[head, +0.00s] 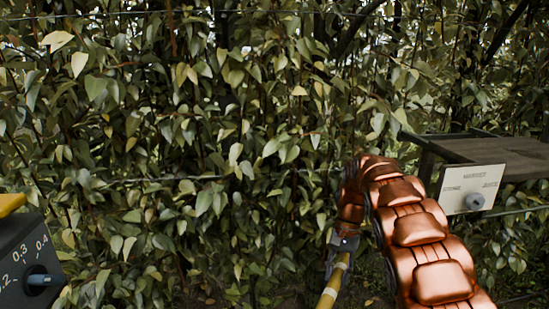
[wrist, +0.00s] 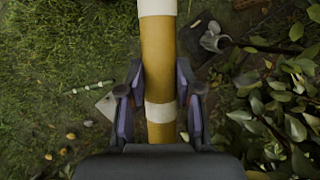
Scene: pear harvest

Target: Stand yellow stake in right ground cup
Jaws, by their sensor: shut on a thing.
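The yellow stake (wrist: 159,52) with white bands runs up the middle of the wrist view, between the two fingers of my gripper (wrist: 160,82). My gripper is shut on it near a white band. In the head view, my gripper (head: 343,243) hangs at the lower right, and part of the stake (head: 330,291) shows below it, slightly tilted and cut off by the frame edge. I cannot clearly make out the right ground cup. A pale square plate (wrist: 105,105) lies on the ground left of the stake, partly behind a finger.
A grey metal piece (wrist: 211,39) lies right of the stake. Leafy branches (wrist: 285,110) crowd the right side; grass (wrist: 60,60) is open at left. In the head view, a shelf (head: 490,150) with a sign (head: 474,187) stands right, a dial box (head: 30,265) left, a hedge behind.

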